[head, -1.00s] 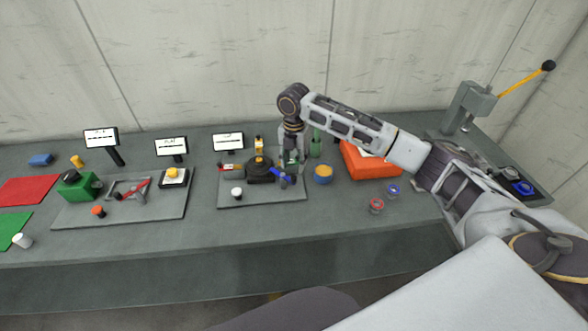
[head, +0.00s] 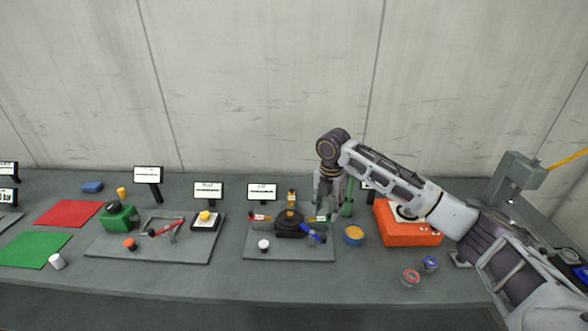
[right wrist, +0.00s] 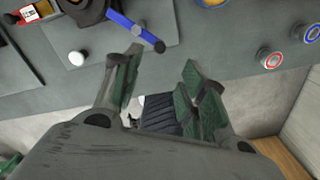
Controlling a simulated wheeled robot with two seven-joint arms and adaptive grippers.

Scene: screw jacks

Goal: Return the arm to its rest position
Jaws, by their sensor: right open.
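My right gripper (head: 328,208) is open and empty, raised above the bench at the right edge of a small grey plate (head: 262,252). In the right wrist view its two green-padded fingers (right wrist: 165,68) stand apart with nothing between them. A black round device (head: 289,224) sits on the plate, left of the gripper. Its blue lever (head: 313,235) points to the right, below the gripper, and also shows in the right wrist view (right wrist: 135,25), apart from the fingers.
Red-topped (head: 411,278) and blue-topped (head: 431,263) jars stand at the front. A grey press (head: 516,178) stands at right.

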